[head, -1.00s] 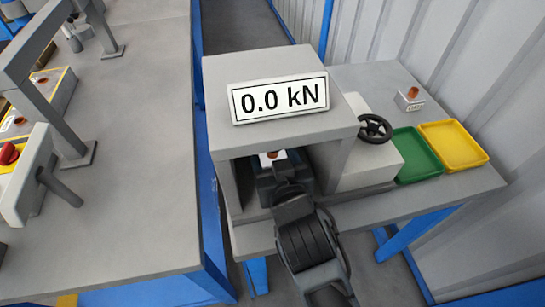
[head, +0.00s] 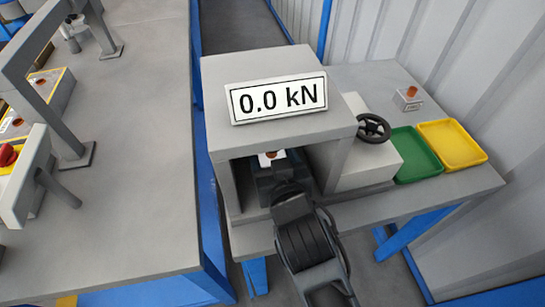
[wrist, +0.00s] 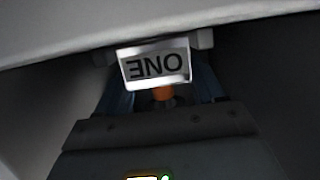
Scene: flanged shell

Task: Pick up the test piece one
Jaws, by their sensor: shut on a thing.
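Test piece one shows in the wrist view as a pale block with a label reading "ONE" (wrist: 156,65), upside down, with an orange-copper part (wrist: 162,93) beside it. In the head view its white and copper end (head: 270,157) shows inside the grey press opening. My gripper (head: 275,172) reaches into that opening and is shut on the piece. In the wrist view my fingers (wrist: 162,98) stand on both sides of the copper part. The exact contact is dark and partly hidden.
The grey press (head: 285,65) has a "0.0 kN" display (head: 277,98) and a black handwheel (head: 373,128). A green tray (head: 415,155), a yellow tray (head: 452,146) and another copper-topped block (head: 409,98) are to the right. A large bench (head: 140,170) stands left.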

